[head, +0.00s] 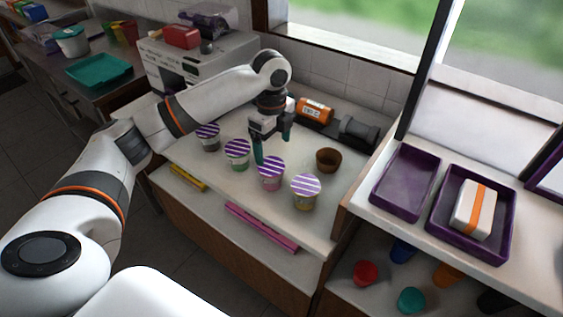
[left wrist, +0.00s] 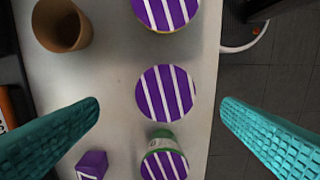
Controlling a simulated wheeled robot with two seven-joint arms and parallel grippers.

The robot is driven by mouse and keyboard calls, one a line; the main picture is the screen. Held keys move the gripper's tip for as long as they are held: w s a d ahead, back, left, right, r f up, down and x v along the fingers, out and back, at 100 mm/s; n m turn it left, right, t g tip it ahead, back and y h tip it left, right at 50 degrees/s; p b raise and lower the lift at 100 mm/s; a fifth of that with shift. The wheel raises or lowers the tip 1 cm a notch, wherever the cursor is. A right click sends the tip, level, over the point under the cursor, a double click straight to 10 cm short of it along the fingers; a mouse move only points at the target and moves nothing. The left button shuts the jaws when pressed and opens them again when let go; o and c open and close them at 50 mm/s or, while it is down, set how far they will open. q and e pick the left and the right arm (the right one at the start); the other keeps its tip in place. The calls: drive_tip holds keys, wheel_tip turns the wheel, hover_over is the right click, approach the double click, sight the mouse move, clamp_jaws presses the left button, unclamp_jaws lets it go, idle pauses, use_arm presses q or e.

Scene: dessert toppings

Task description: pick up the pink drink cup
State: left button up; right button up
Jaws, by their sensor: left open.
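The pink drink cup (head: 270,182) stands upright on the white counter, with a purple-and-white striped lid, between a green cup (head: 237,161) and a yellowish cup (head: 304,203) with similar lids. My left gripper (head: 273,146) hangs fingers-down just behind the pink cup, open and empty. In the left wrist view the pink cup's striped lid (left wrist: 166,93) is near the centre, between the teal fingertips of the left gripper (left wrist: 161,106) and apart from both. Its body is hidden under the lid there. My right gripper is not in view.
A brown cup (head: 328,160) stands behind the yellowish cup. A dark cup (head: 208,142) ends the row at left. An orange canister (head: 314,110) lies at the back. Purple trays (head: 405,181) are on the right counter. The counter's front edge is close to the cups.

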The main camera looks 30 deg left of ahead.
sight(272, 165)
use_arm(q)
drive_tip(key=shift+w+a+f, duration=0.15)
drive_tip(key=shift+w+f, duration=0.05)
drive_tip(key=shift+f, duration=0.2)
drive_tip(key=shift+w+a+f, duration=0.1)
drive_tip(key=shift+w+f, duration=0.05)
drive_tip(key=shift+f, duration=0.25)
drive_tip(key=f, duration=0.1)
drive_tip(key=s+f+p, duration=0.1)
drive_tip(key=f, duration=0.1)
drive_tip(key=shift+f, duration=0.25)
drive_tip(key=shift+w+f, duration=0.1)
drive_tip(key=shift+f, duration=0.25)
drive_tip(key=f, duration=0.1)
drive_tip(key=f+p, duration=0.1)
drive_tip(key=f, duration=0.3)
drive_tip(key=shift+s+p, duration=0.3)
drive_tip(key=shift+s, duration=0.05)
drive_tip(key=shift+w+f, duration=0.1)
drive_tip(key=shift+f, duration=0.2)
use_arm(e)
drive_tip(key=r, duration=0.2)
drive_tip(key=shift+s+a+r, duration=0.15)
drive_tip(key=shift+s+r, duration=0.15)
use_arm(q)
drive_tip(key=c, duration=1.1)
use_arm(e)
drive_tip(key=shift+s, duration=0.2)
use_arm(q)
drive_tip(key=shift+r, duration=0.1)
